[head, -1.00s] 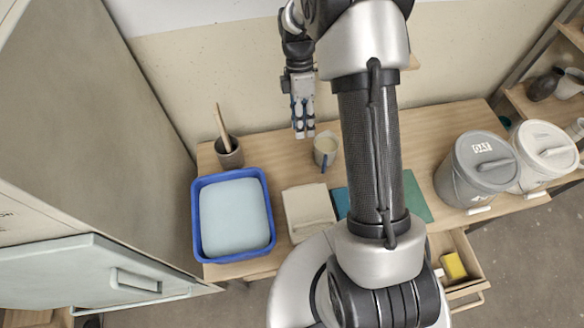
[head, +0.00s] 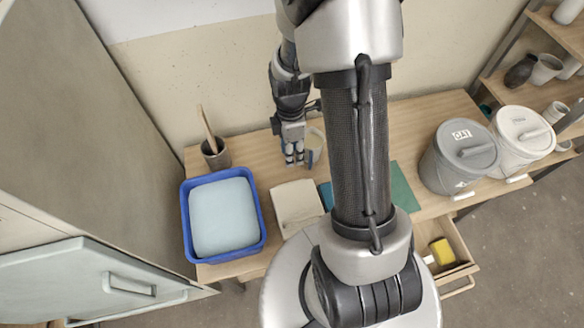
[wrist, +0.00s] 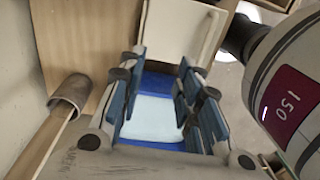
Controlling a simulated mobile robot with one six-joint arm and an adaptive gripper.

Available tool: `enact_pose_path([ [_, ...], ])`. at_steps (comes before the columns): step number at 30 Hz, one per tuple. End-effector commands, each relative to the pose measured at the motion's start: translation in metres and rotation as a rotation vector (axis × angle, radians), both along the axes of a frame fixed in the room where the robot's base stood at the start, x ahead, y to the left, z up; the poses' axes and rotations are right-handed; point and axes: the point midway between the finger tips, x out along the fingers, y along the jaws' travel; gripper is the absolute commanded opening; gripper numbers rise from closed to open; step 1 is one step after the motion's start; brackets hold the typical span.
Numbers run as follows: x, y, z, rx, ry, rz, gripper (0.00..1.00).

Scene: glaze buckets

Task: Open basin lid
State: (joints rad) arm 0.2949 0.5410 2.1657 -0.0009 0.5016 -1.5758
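A blue basin (head: 186,232) stands at the left end of the wooden table. A pale blue surface (head: 224,214) fills its top; I cannot tell whether it is a lid or the contents. In the wrist view the blue basin (wrist: 158,82) and the pale surface (wrist: 150,112) show between my fingers. My gripper (head: 293,162) is above the table, to the right of and behind the basin, and apart from it. In the wrist view my gripper (wrist: 163,85) has its fingers spread with nothing between them.
A brown cup (head: 216,154) with a wooden stick stands behind the basin, and a mug (head: 317,148) is beside my gripper. A cream slab (head: 297,206) lies right of the basin. Grey (head: 462,160) and white (head: 522,138) lidded buckets stand at the right. A drawer (head: 458,262) is open.

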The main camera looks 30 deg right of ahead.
Motion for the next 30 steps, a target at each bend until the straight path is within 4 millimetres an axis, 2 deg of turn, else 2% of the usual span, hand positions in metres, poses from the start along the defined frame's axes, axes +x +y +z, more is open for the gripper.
enact_pose_path([
  [1, -0.002, 0.001, -0.015, 0.001, 0.004, 0.0, 0.32],
  [6, -0.004, 0.001, -0.047, 0.001, 0.003, 0.0, 0.32],
  [12, -0.004, 0.001, -0.069, 0.0, 0.001, 0.0, 0.32],
  [24, -0.005, 0.001, -0.074, 0.0, 0.0, 0.0, 0.31],
  [30, -0.005, 0.001, -0.074, 0.0, 0.0, 0.0, 0.17],
])
